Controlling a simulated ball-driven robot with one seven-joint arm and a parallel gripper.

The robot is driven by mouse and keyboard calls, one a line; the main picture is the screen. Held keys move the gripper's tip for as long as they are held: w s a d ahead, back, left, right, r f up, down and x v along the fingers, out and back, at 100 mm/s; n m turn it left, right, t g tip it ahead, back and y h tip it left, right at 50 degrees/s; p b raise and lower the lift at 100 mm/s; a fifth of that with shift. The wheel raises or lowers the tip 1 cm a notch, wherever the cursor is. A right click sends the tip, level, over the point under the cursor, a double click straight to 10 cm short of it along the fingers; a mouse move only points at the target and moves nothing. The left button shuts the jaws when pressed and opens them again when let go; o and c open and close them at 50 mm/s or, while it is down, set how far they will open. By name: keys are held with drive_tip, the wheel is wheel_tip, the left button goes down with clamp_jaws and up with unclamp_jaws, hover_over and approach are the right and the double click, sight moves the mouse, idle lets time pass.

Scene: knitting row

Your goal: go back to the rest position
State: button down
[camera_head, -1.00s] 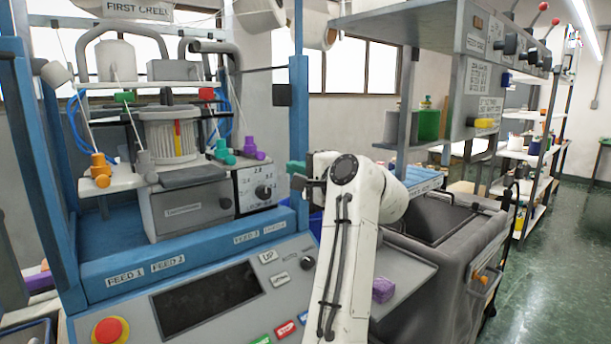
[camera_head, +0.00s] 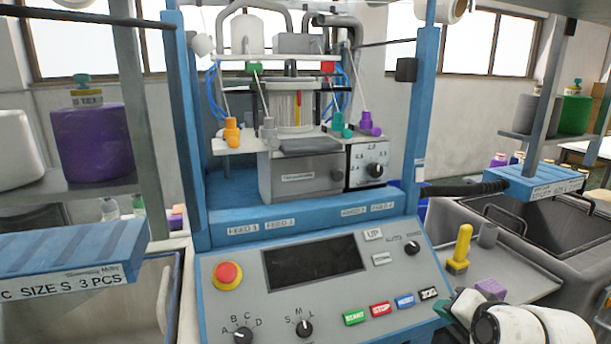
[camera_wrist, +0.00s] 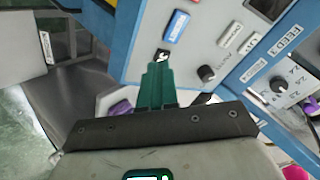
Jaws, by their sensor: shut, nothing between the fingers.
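My gripper shows in the wrist view (camera_wrist: 160,75) as green fingers pressed together with nothing between them. The fingertips lie in front of the knitting machine's control panel (camera_wrist: 195,40), near its small buttons. In the head view my white arm is folded low at the bottom right, beside the panel (camera_head: 290,320). Its gripper end is small there, near the panel's right edge, so contact cannot be told.
A side tray (camera_head: 520,290) with a yellow peg (camera_head: 461,245) and a purple block (camera_head: 490,288) lies right of the panel. A grey bin (camera_head: 540,222) stands behind it. A shelf with a purple cone (camera_head: 92,142) stands left.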

drive_tip(key=s+f+n+g, duration=0.2)
drive_tip(key=s+f, duration=0.5)
drive_tip(key=s, duration=0.6)
drive_tip(key=s+f+n+g+h, duration=0.1)
drive_tip(key=s+f+n+g, duration=0.2)
drive_tip(key=s+f, duration=0.5)
drive_tip(key=s+f+n+g+h, duration=0.1)
drive_tip(key=s+f+n+g, duration=0.2)
drive_tip(key=s+f, duration=0.5)
drive_tip(key=s+g, duration=0.1)
drive_tip(key=s, duration=0.9)
drive_tip(key=shift+f+g, duration=0.15)
drive_tip(key=shift+g, duration=0.25)
drive_tip(key=c, duration=1.8)
unclamp_jaws()
drive_tip(key=shift+w+d, duration=0.1)
